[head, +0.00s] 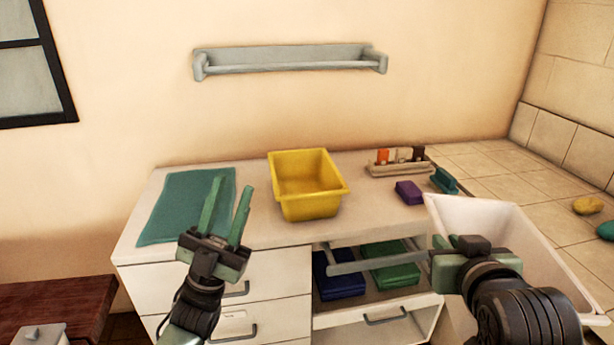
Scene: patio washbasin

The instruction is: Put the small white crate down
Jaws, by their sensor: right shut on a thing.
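The small white crate (487,218) is at the right of the head view, in front of the counter's right end. It is open-topped and looks empty where I see inside. My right gripper (462,244) is shut on its near left rim. My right gripper and arm hide part of the crate's near side, and its underside is not clear. My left gripper (226,207) is open and empty, its two green fingers pointing up in front of the counter and overlapping the teal mat in the picture.
The counter (375,220) bears a teal mat (165,212), a yellow tub (312,205), a small rack (400,168) with bottles, a purple block (409,192) and a teal item (444,180). Blue (338,285) and green (392,277) items lie in the open compartment below.

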